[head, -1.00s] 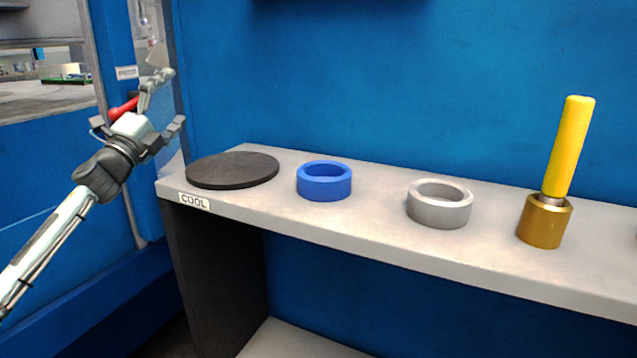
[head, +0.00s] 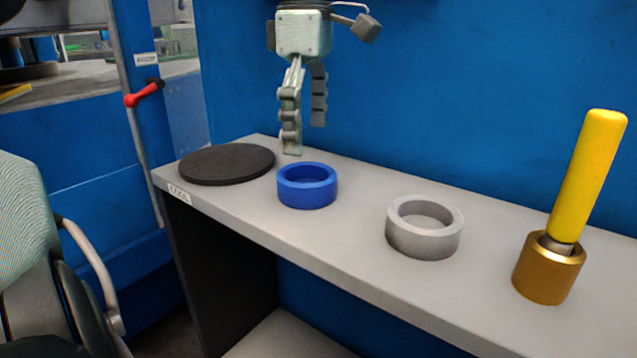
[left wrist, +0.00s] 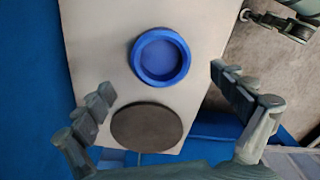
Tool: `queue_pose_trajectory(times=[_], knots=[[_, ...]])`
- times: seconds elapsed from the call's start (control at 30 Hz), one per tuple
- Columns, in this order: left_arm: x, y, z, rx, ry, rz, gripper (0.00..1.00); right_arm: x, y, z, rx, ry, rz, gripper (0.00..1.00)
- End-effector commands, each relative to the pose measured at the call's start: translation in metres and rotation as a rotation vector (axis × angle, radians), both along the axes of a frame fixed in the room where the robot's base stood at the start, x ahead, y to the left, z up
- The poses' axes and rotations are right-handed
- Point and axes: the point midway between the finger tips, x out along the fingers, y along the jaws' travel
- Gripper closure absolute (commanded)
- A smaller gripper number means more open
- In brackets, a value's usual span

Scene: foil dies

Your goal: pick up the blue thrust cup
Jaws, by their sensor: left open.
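The blue thrust cup (head: 307,186) is a short, open-topped blue ring-shaped cup standing upright on the grey shelf (head: 345,258), between a black disc and a grey cup. In the left wrist view the blue cup (left wrist: 160,57) lies beyond the fingertips, with its hollow inside facing the camera. My left gripper (head: 304,138) hangs fingers down above and slightly behind the blue cup, open and empty. Its two spread fingers also show in the left wrist view (left wrist: 160,80). Neither finger touches the cup.
A black round disc (head: 227,164) lies at the shelf's left end above a COOL label (head: 179,192). A grey cup (head: 424,228) stands right of the blue cup. Farther right is a brass piece (head: 548,273) with a yellow handle (head: 588,172). A blue wall (head: 450,80) rises behind.

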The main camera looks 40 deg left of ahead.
Motion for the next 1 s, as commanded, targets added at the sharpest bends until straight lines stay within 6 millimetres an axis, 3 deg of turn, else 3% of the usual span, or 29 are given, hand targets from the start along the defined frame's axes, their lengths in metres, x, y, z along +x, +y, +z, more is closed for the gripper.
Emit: queue_pose_trajectory(times=[0.43,0.77,1.0], knots=[[-0.002,0.000,-0.060,-0.009,0.000,0.000,0.04,0.000,0.000,0.002,-0.003,-0.001,-0.001,0.60],[-0.001,0.000,-0.068,-0.007,-0.003,0.001,0.04,0.000,-0.001,0.002,-0.003,-0.002,0.000,0.60],[-0.001,0.000,-0.068,-0.007,-0.003,0.001,0.34,0.000,-0.001,0.003,-0.003,-0.002,0.000,0.60]])
